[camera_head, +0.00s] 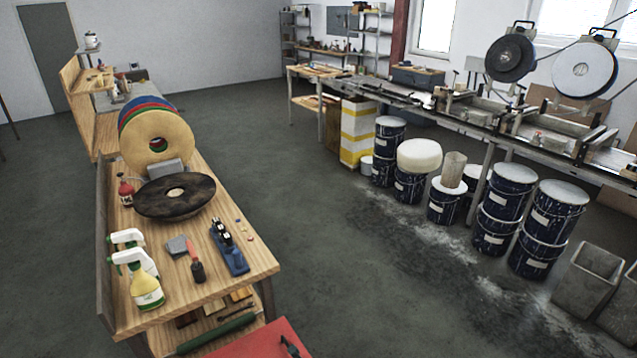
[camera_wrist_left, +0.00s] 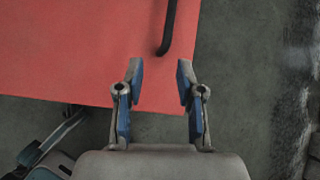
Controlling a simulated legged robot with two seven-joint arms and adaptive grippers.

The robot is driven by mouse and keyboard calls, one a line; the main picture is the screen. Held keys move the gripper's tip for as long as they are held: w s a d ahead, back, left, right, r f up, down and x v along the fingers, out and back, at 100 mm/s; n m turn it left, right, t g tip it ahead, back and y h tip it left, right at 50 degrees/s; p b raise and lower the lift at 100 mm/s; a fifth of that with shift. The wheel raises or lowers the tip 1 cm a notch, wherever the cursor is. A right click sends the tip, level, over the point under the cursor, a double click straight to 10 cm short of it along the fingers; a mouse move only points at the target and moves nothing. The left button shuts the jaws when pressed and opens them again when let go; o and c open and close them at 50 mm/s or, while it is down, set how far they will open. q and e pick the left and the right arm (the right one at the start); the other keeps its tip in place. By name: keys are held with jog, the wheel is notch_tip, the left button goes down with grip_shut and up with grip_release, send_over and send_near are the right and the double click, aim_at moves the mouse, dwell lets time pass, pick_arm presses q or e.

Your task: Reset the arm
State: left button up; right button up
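My left gripper (camera_wrist_left: 160,88) shows in the left wrist view with its two blue-padded fingers apart and nothing between them. Beyond the fingertips is a flat red surface (camera_wrist_left: 75,50) with a dark curved bar (camera_wrist_left: 168,30) on it. The red surface also shows at the bottom of the head view (camera_head: 255,343), with a dark handle-like piece (camera_head: 290,346) on it. Neither gripper can be made out in the head view. My right gripper is in neither view.
A wooden bench (camera_head: 235,268) at left holds spray bottles (camera_head: 147,290), a dark disc (camera_head: 150,200), large coloured discs (camera_head: 172,140) and a blue tool (camera_head: 235,260). At right a conveyor line (camera_head: 480,128) runs above dark blue drums (camera_head: 545,225). The grey floor (camera_head: 330,215) between is open.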

pick_arm(q)
jog(key=s+f+n+g+h, duration=0.2)
jog(key=s+f+n, duration=0.35)
jog(key=s, duration=0.55)
jog(key=s+a+r+n+g+h, duration=0.1)
jog(key=s+a+n, duration=0.4)
jog(key=s+n, duration=0.3)
jog(key=s+a+r+n, duration=0.2)
jog(key=s+a+n, duration=0.35)
jog(key=s, duration=0.35)
jog(key=s+a+r+n+g+h, duration=0.1)
jog(key=s+a+n, duration=0.5)
jog(key=s, duration=0.3)
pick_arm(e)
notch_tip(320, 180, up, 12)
pick_arm(q)
jog(key=s+f+p, duration=0.2)
jog(key=f, duration=1)
jog(key=s+f+g+p, duration=0.1)
jog(key=f+p, duration=0.1)
jog(key=f, duration=1)
jog(key=shift+s, duration=0.35)
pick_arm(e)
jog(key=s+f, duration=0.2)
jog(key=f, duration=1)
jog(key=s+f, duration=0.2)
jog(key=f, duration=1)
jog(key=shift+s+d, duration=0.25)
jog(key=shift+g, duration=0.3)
